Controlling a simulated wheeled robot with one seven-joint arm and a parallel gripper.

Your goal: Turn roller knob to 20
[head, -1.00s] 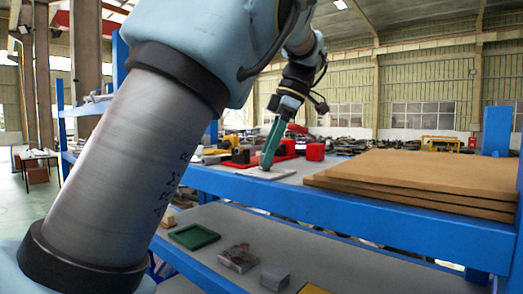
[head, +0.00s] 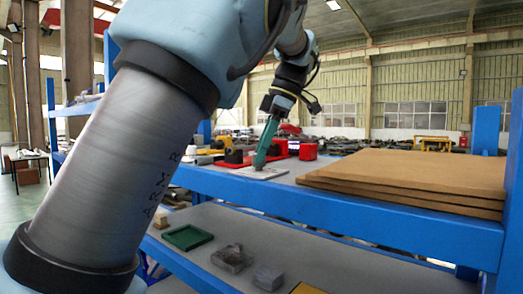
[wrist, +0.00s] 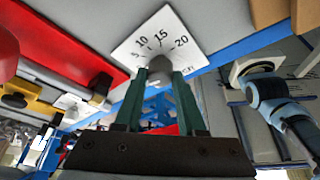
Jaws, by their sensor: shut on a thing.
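The roller knob (wrist: 158,63) is a small grey round knob on a white dial plate (wrist: 181,22) marked 5, 10, 15 and 20. My gripper (wrist: 160,76) has its two green fingers on either side of the knob and is shut on it. The fingers cover part of the knob, and I cannot read clearly which number it points to. In the head view my gripper (head: 260,163) points down at the white plate (head: 250,173) on the blue-edged shelf; the knob is hidden behind the fingertips there.
Stacked brown boards (head: 410,175) lie right of the plate on the shelf. A red block (head: 308,151) and a red tray with black and yellow parts are behind and left. A green tray (head: 187,237) and grey blocks sit on the lower shelf.

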